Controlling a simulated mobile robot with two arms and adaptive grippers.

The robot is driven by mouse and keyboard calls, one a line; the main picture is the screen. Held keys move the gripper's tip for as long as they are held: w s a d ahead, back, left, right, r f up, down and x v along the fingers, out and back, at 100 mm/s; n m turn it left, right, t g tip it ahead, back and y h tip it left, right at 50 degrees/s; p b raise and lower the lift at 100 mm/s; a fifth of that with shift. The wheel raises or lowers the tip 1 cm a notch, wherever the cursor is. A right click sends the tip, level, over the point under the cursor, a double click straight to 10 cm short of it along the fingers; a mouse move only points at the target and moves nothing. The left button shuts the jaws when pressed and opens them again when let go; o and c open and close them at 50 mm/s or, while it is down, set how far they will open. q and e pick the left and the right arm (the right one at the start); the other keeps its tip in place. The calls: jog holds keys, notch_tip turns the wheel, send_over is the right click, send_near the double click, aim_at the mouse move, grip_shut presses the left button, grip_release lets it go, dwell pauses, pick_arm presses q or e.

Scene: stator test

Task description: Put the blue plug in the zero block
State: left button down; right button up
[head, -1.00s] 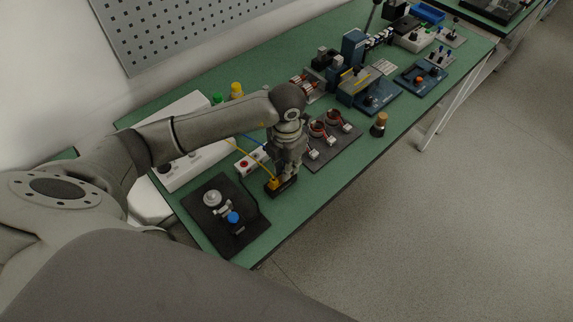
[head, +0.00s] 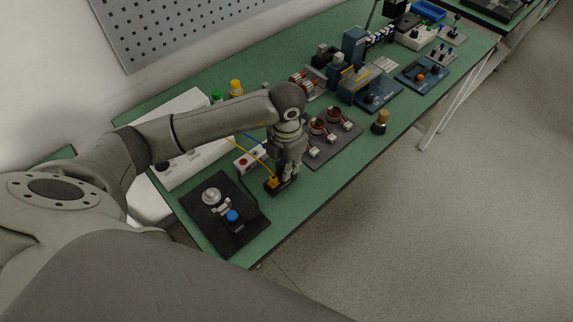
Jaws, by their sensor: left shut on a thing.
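My left gripper (head: 287,175) points down over a small black block (head: 281,188) near the front edge of the green table. A yellow plug (head: 273,182) with a yellow cable sits at the left part of this block. A blue cable (head: 254,141) runs toward my left gripper, which is shut on the blue plug at its end. The plug itself is hidden by the fingers, and I cannot tell whether it is in the block. No label is readable. My right gripper is not in view.
A black plate (head: 226,240) with a silver knob and a blue knob lies left of the block. A dark board (head: 333,149) with copper coils lies just right of my gripper. A white box with a red button (head: 243,161) stands behind. The table's front edge is close.

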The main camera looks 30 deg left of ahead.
pick_arm(q)
jog(key=c, duration=1.3)
grip_release()
notch_tip(320, 180, up, 12)
jog(key=shift+r, duration=0.1)
